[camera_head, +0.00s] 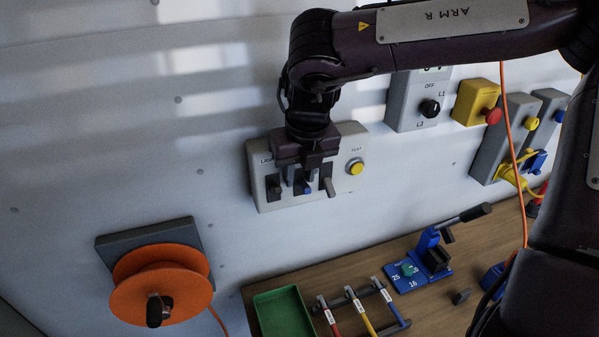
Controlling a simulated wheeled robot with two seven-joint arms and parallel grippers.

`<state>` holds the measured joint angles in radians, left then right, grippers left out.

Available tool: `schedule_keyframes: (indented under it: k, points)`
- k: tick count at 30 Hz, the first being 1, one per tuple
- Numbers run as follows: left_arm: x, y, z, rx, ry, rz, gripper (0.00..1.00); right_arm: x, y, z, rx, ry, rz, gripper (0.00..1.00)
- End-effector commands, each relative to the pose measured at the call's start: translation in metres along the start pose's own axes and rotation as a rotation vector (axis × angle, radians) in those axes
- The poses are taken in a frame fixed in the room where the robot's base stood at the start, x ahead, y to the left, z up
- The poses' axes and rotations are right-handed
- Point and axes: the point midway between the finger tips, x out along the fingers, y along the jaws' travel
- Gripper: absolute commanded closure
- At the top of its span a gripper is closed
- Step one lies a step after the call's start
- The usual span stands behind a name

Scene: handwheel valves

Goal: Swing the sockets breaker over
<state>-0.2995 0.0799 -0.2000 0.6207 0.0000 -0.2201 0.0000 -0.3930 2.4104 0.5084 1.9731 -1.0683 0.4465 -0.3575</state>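A pale breaker panel (350,184) is fixed to the wall with several dark switch slots. Its left lever (274,190) sits under a partly covered label starting "LIG". A blue-tipped middle lever (306,188) and a grey right lever (328,187) stick out from their slots. The label of the sockets breaker is hidden behind my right gripper (302,178). That gripper points down in front of the panel, over the middle lever. Whether it touches the lever, and its finger gap, cannot be made out. My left gripper is out of view.
A yellow test button (355,167) is at the panel's right. A rotary switch box (407,103) and a red-button yellow box (474,102) are farther right. An orange reel (160,290) is lower left. A green tray (284,314) and a blue tool (432,255) lie on the bench below.

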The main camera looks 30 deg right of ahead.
Motion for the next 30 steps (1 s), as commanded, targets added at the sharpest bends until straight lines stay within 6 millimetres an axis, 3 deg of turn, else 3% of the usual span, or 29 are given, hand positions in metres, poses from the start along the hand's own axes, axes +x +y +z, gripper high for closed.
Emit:
schedule_keyframes:
  k: [1, 8, 24, 30]
  points:
    - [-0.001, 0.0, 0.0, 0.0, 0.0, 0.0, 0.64, -0.005, -0.003, 0.008, 0.009, -0.024, -0.005, 0.64]
    - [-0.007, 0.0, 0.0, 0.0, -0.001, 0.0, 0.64, -0.013, -0.003, 0.01, 0.009, -0.025, -0.006, 0.64]
    - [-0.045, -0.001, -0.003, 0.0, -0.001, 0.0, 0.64, -0.067, 0.0, 0.024, 0.006, -0.031, 0.0, 0.64]
    - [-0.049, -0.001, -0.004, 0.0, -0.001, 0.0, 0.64, -0.075, 0.001, 0.026, 0.005, -0.03, 0.002, 0.64]
